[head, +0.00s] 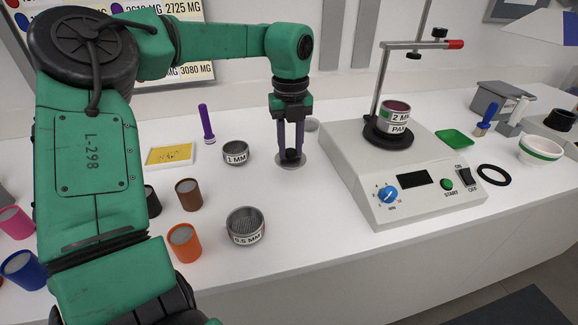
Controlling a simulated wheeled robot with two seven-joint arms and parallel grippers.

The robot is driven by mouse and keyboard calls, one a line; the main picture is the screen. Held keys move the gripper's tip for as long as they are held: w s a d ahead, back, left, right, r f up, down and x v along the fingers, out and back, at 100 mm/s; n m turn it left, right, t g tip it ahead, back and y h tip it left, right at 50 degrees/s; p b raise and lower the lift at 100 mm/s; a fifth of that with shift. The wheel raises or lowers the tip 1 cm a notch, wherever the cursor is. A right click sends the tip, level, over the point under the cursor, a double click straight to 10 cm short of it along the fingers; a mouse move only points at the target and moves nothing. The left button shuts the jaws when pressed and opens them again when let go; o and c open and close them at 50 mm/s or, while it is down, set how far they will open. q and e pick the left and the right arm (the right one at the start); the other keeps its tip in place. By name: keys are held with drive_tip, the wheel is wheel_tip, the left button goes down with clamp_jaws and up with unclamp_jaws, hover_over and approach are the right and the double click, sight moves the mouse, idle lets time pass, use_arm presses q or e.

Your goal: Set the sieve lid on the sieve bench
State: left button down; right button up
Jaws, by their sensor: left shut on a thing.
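My left gripper (291,153) points straight down, shut on the black knob of the sieve lid. The sieve lid (283,161) is a flat grey disc, held level at or just above the white bench top (325,215); I cannot tell whether it touches. It is left of the shaker and right of the 1 MM sieve (236,155). The 0.5 MM sieve (246,228) stands nearer the front. The 2 MM sieve (398,118) sits on the shaker with a part labelled PAN (397,129) under it. My right gripper is not in view.
The white shaker (415,185) with its post and clamp stands right of the lid. Brown (188,194) and orange (184,242) jars stand at left. Bench between 0.5 MM sieve and shaker is clear.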

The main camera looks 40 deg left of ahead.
sight(292, 164)
use_arm(q)
wheel_tip(292, 164, down, 6)
drive_tip(key=shift+w+d+r, duration=0.15)
drive_tip(key=shift+f, duration=0.3)
drive_tip(key=c, duration=0.6)
unclamp_jaws()
drive_tip(key=shift+r, duration=0.1)
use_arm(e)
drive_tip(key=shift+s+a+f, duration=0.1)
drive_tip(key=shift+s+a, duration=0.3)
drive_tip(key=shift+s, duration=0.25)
use_arm(q)
drive_tip(key=shift+r, duration=0.1)
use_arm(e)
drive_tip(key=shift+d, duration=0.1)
use_arm(q)
drive_tip(key=shift+r, duration=0.3)
wheel_tip(292, 164, up, 11)
drive_tip(key=shift+r, duration=0.25)
